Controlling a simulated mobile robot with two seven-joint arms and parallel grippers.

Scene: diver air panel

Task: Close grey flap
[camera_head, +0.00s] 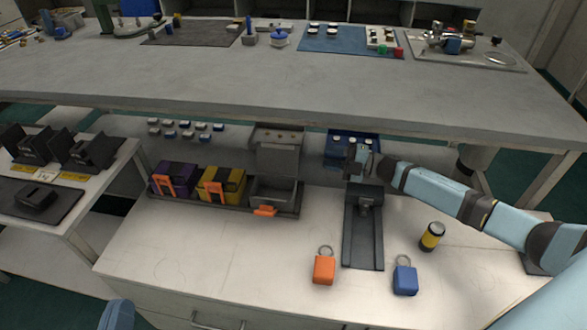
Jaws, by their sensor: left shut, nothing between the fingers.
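The grey flap (278,158) stands raised at the back of an open grey box (272,190), between the yellow box and the blue panel. The box's inside shows, and an orange latch (265,211) hangs at its front. My right gripper (356,156) reaches in from the right, in front of the blue panel (347,141) and to the right of the flap, apart from it. Its fingers are small and dark here, and I cannot tell whether they are open. My left gripper is not in view; only a light blue piece of my arm shows at the bottom left.
A purple box (175,178) and a yellow box (222,184) with orange latches stand left of the grey box. A dark rail stand (363,235) lies below my right gripper. Orange (324,268) and blue (405,279) tags and a yellow-black cylinder (432,236) are nearby. A shelf overhangs behind.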

